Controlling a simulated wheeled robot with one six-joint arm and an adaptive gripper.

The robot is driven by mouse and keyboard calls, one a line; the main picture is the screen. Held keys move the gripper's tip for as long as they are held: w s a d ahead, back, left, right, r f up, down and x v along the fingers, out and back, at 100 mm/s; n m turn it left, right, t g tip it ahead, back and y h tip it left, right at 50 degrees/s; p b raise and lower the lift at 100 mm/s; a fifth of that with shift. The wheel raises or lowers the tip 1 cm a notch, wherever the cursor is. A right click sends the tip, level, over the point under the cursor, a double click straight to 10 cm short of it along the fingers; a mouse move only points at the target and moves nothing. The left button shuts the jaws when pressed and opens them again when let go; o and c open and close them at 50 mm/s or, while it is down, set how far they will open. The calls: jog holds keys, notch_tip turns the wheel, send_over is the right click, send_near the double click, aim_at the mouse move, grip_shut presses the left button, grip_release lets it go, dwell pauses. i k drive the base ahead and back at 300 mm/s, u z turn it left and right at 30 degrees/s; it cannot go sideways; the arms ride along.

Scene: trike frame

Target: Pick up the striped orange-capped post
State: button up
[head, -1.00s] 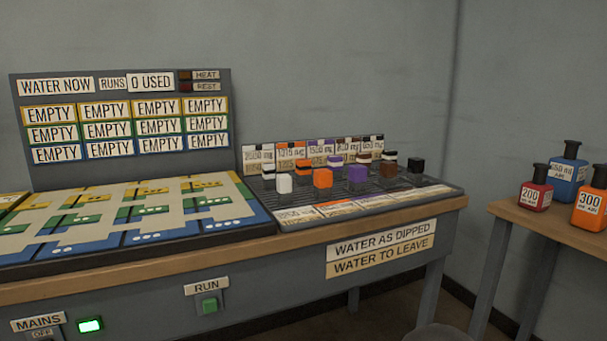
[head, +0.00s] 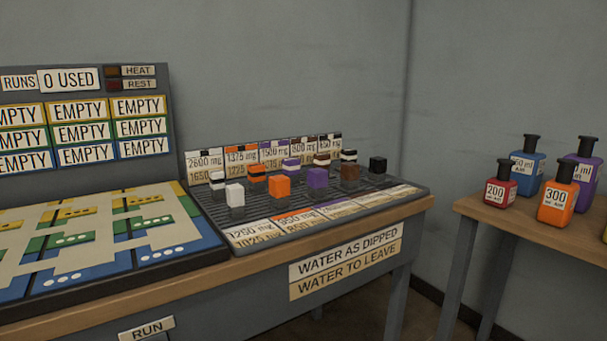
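The striped orange-capped post (head: 257,174) stands in the back row of a dark ribbed rack (head: 410,186), second from the left. Its cap is orange with a dark band, and its lower part is partly hidden by the front row. The plain orange-capped post (head: 280,187) stands in front of it and to the right. A striped white-capped post (head: 217,180) is to its left and a striped purple-capped post (head: 290,166) to its right. My gripper is not in view.
A plain white-capped post (head: 235,195) stands close in front. Label cards (head: 207,172) rise behind the rack. A board with coloured tracks (head: 110,235) lies to the left. Bottles (head: 557,200) stand on a separate wooden table (head: 500,218) at right, across a floor gap.

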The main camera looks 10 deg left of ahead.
aim_at(256, 172)
jog(key=z, duration=0.05)
jog(key=i, duration=0.1)
jog(key=u, duration=1.05)
